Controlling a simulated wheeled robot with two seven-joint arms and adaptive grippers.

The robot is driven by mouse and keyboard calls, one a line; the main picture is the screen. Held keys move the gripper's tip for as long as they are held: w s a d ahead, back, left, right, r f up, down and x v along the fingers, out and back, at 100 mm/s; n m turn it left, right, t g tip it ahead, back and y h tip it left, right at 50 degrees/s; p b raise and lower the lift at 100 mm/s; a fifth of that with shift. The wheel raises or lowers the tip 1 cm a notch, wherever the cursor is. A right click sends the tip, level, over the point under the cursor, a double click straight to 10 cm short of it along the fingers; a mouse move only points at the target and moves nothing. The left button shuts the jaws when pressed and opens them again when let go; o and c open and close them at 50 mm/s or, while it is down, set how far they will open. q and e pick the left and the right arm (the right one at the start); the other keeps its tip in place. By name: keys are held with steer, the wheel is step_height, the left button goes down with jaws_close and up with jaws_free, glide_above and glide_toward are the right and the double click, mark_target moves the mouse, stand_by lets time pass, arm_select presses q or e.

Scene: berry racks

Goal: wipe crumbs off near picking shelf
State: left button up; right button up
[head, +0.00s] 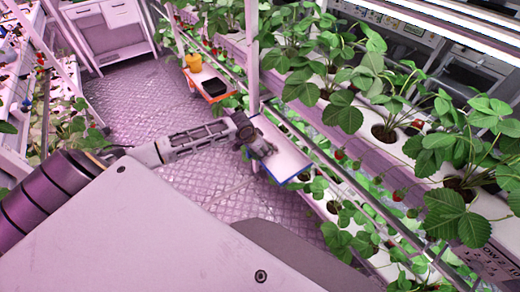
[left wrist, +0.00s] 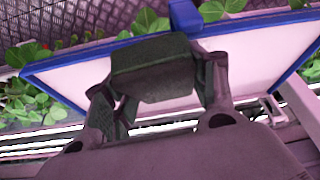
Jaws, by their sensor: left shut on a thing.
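The picking shelf is a white board with a blue rim (head: 288,165), set beside the plant rack. It also fills much of the left wrist view (left wrist: 260,60). My left gripper (head: 262,147) is over the shelf's left part. In the left wrist view it (left wrist: 155,78) is shut on a dark grey-green block, which looks like a sponge (left wrist: 150,62). The sponge is in front of the white surface; I cannot tell whether it touches it. I can make out no crumbs on the visible parts; the area behind the sponge and fingers is hidden. My right gripper is in no view.
Strawberry plants in white gutters (head: 385,150) line the right side, close to the shelf. The metal floor (head: 140,95) is clear on the left.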

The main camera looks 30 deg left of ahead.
mark_target(269, 146)
arm_select(q)
steer(key=shift+s+f, duration=0.3)
steer(key=shift+f, duration=0.15)
steer(key=shift+w+d+r, duration=0.1)
steer(key=shift+w+d, duration=0.05)
steer(key=shift+w, duration=0.35)
steer(key=shift+w+d+r, duration=0.1)
steer(key=shift+w+d, duration=0.15)
steer(key=shift+w, duration=0.45)
steer(key=shift+w+d+r, duration=0.1)
steer(key=shift+w+d, duration=0.15)
steer(key=shift+w, duration=0.45)
steer(key=shift+w, duration=0.1)
steer(key=shift+w+d+r+p, duration=0.1)
steer(key=shift+w+d+p, duration=0.2)
steer(key=shift+w, duration=0.45)
steer(key=shift+w+d, duration=0.35)
steer(key=shift+w, duration=0.45)
steer(key=shift+w, duration=0.1)
steer(key=shift+w+d+r, duration=0.1)
steer(key=shift+w+d, duration=0.25)
steer(key=shift+w, duration=0.45)
steer(key=shift+w+d, duration=0.3)
steer(key=shift+w, duration=0.45)
